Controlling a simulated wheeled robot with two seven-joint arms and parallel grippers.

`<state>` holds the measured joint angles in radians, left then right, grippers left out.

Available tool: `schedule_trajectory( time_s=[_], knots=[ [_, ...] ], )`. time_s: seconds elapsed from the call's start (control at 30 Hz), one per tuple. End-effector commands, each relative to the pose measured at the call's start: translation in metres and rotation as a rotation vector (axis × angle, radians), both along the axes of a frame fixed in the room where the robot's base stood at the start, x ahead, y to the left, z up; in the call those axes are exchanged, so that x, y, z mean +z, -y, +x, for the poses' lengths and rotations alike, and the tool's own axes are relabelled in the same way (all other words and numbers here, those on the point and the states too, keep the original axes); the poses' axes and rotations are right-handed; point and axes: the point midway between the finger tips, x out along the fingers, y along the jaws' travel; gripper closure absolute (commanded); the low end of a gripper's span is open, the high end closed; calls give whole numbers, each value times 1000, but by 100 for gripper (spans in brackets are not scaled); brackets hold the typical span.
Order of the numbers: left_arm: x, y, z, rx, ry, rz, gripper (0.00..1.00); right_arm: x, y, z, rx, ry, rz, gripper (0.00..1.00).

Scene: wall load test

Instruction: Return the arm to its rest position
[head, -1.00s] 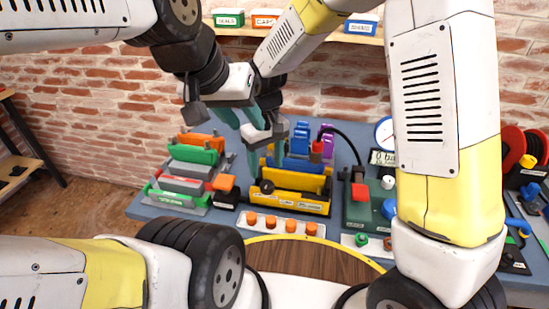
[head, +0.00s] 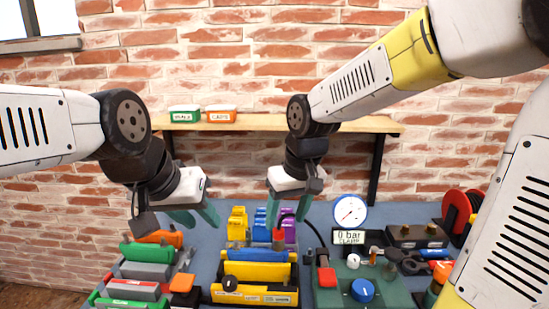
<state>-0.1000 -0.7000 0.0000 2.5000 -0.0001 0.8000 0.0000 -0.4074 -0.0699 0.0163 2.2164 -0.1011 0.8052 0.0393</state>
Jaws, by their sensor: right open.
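My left gripper (head: 195,217) hangs over the left part of the blue-grey bench, above and beside the green and grey clamp fixture (head: 146,262). Its teal fingers are apart, with nothing seen between them. My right gripper (head: 288,210) points down over the middle of the bench, in front of the yellow, blue and purple blocks. Its teal fingers are apart and no held thing shows between them. Both arms are raised, and the two grippers are apart from each other.
A yellow and blue clamp fixture (head: 255,274) stands below the grippers. A green pump unit with a red button (head: 327,277), a gauge (head: 349,211) and a "0 bar" display (head: 350,237) stand to the right. A wooden shelf (head: 250,124) holds small boxes against the brick wall.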

Motion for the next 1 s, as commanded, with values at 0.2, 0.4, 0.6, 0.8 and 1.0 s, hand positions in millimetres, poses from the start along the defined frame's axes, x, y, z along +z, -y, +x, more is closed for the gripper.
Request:
schedule_trajectory(
  time_s=[0.2, 0.4, 0.6, 0.8, 1.0],
  knots=[
    [0, 0, 0, 0, 0, 0, 64, 41, 73, -43, -192, 128, 94, 41],
    [0, 0, 0, 0, 0, 0, 64, 55, 110, -80, -320, 222, 149, 41],
    [0, 0, 0, 0, 0, 0, 64, 57, 122, -96, -367, 261, 168, 41],
    [0, 0, 0, 0, 0, 0, 64, 57, 122, -96, -370, 263, 168, 41],
    [0, 0, 0, 0, 0, 0, 64, 57, 122, -96, -370, 263, 168, 41]
  ],
)
